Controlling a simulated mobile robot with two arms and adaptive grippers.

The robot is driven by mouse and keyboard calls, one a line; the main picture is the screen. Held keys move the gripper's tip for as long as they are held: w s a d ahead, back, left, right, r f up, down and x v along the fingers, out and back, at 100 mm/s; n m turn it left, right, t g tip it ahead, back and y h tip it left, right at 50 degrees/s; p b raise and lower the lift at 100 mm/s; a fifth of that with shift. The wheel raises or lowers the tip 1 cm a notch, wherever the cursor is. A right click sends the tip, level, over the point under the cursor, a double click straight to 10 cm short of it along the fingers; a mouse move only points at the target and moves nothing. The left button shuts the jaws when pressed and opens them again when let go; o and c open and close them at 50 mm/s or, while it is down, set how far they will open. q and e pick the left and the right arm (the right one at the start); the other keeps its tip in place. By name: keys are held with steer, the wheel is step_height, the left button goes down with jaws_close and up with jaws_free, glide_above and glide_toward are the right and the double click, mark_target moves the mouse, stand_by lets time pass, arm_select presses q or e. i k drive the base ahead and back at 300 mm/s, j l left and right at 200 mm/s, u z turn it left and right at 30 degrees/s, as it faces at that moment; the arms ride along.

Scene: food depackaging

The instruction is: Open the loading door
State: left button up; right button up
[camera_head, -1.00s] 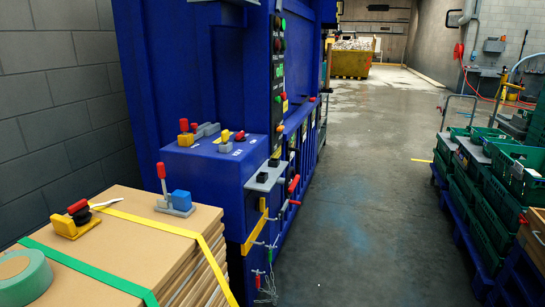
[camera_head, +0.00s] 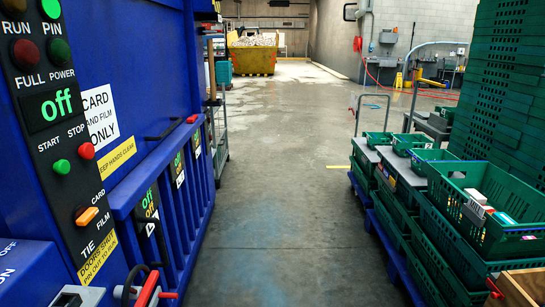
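The blue machine (camera_head: 150,60) fills the left side of the head view, very close. Its control panel (camera_head: 62,130) carries lamps, a lit "off" display, green and red buttons and an orange switch. Lower blue fronts with slots (camera_head: 188,205) and more "off" displays run along its side. A dark bar with a red end (camera_head: 178,127) sits on their top edge. A red lever (camera_head: 147,290) shows at the bottom left. I cannot tell which part is the loading door, or whether it is shut. Neither gripper is in view.
Green crates (camera_head: 480,225) on blue pallets stand at the right, with a tall green stack (camera_head: 500,85) behind. A wire trolley (camera_head: 218,125) stands past the machine. A yellow skip (camera_head: 252,58) is far back. The concrete aisle (camera_head: 285,215) between is clear.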

mark_target(129, 59)
steer(key=i+u, duration=0.15)
steer(key=i, duration=0.7)
steer(key=i+l+u, duration=0.15)
steer(key=i, duration=0.65)
